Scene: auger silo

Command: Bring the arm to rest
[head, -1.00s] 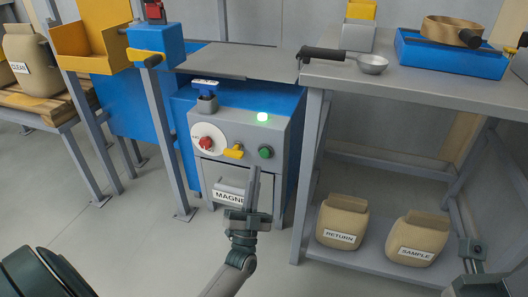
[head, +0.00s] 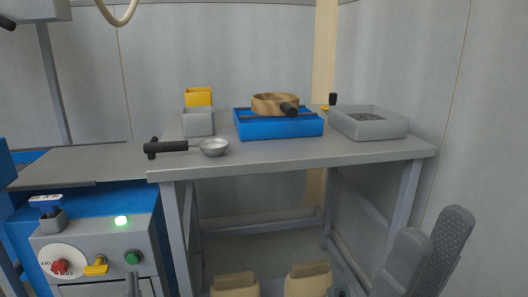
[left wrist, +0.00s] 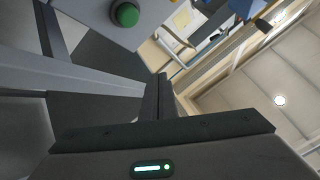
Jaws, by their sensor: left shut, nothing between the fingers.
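My left gripper shows only as a fingertip (head: 133,285) at the bottom edge of the head view, in front of the control box. In the left wrist view its fingers (left wrist: 160,97) are together with nothing between them, and a green button (left wrist: 125,14) shows beyond them at the top. My right gripper (head: 442,222) is large and close at the lower right of the head view. Its two fingers stand apart, a ridged pad shows on one, and no object is between them. The rest of both arms is out of the head view.
The control box (head: 100,242) with its green lamp stands at lower left. The grey workbench (head: 290,152) holds a scoop (head: 213,147), blue tray (head: 280,129), wooden sieve (head: 276,103) and grey bins. Two brown sacks (head: 308,281) stand below. The bench's front strip is mostly clear.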

